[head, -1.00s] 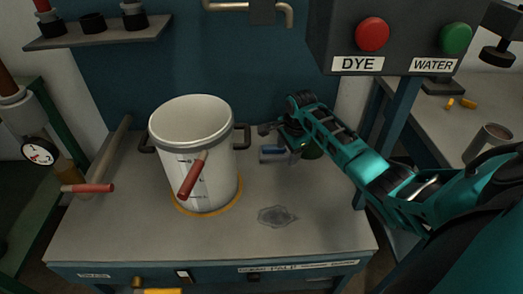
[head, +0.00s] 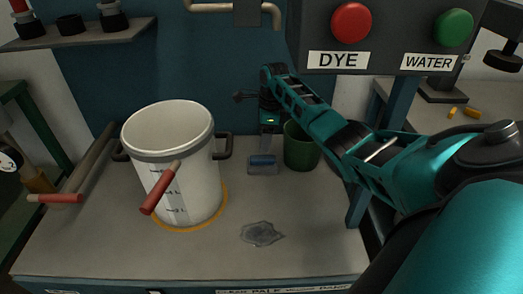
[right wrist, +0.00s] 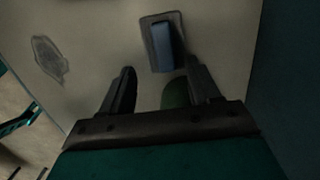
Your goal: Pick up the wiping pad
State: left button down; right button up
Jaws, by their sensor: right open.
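The wiping pad (head: 262,167) is a small block with a blue top and a grey base. It lies flat on the bench, right of the white pail. My right gripper (head: 267,146) points down just above and behind the pad, open and empty. In the right wrist view the pad (right wrist: 162,42) lies beyond the two spread fingers (right wrist: 161,78), not between them. My left gripper is not in view.
A green cup (head: 301,148) stands close right of the pad; part of it shows between the fingers in the wrist view. The white pail (head: 185,185) with a red-handled lever stands left. A grey puddle-like patch (head: 262,233) marks the clear bench front.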

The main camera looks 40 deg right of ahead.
aim_at(263, 157)
notch_tip(263, 157, down, 3)
jog(key=shift+w+a+r+b, duration=0.1)
jog(key=shift+b, duration=0.3)
jog(key=f+b, duration=0.2)
jog(key=f, duration=0.1)
jog(key=f+b, duration=0.1)
jog(key=shift+w+f, duration=0.2)
jog(key=shift+w, duration=0.05)
jog(key=shift+f, duration=0.25)
jog(key=c, duration=0.4)
grip_shut()
